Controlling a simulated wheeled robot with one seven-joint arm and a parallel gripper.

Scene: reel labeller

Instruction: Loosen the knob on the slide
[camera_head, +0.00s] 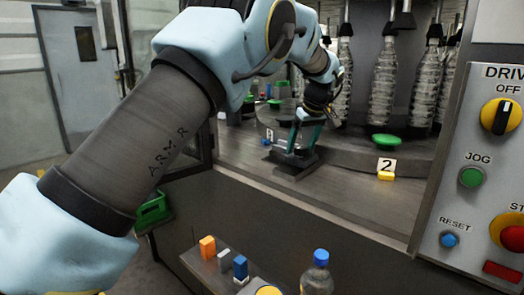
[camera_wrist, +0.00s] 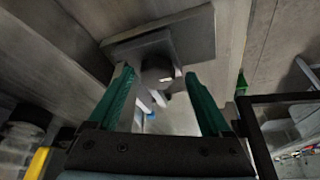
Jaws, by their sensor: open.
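My gripper (camera_head: 303,147) reaches down to the machine's metal deck, just above a dark flat slide (camera_head: 291,162). In the wrist view its two green fingers (camera_wrist: 158,82) are apart. In the head view the knob is hidden behind my gripper.
A turntable with clear bottles (camera_head: 384,85) and green pads (camera_head: 386,140) stands behind. A "2" marker (camera_head: 386,165) sits to the right. The control panel (camera_head: 480,150) is at far right. A front shelf holds coloured blocks (camera_head: 208,247) and a blue-capped bottle (camera_head: 319,276).

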